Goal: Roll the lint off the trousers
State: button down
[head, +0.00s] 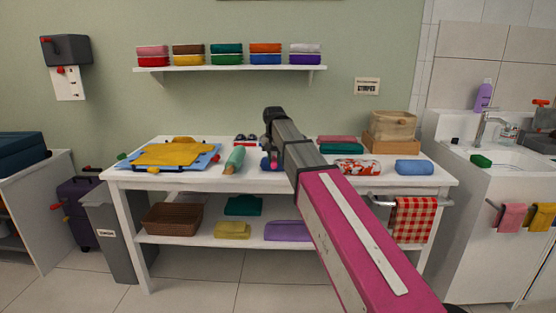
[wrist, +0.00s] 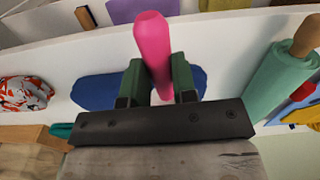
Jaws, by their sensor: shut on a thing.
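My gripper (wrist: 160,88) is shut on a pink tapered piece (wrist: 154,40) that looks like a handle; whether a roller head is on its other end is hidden. In the wrist view a dark blue flat cloth (wrist: 95,91), possibly the trousers, lies on the white table behind the fingers. I cannot tell whether the held piece touches it. In the head view my arm covers most of this spot; a bit of pink (head: 264,163) shows beside it. A teal roll with a wooden end (head: 235,160) lies left of it, also at right in the wrist view (wrist: 280,82).
The white table (head: 130,179) also bears a yellow garment on a blue board (head: 175,153), a floral cloth (head: 358,166), a light-blue folded cloth (head: 414,167) and a wooden box (head: 391,143). A grey bin (head: 113,240) stands left; a sink (head: 510,158) is right.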

jog(key=shift+a+f, duration=0.1)
jog(key=shift+a, duration=1.2)
notch_tip(320, 180, up, 8)
dwell(0.5)
jog(key=c, duration=1.5)
grip_release()
grip_shut()
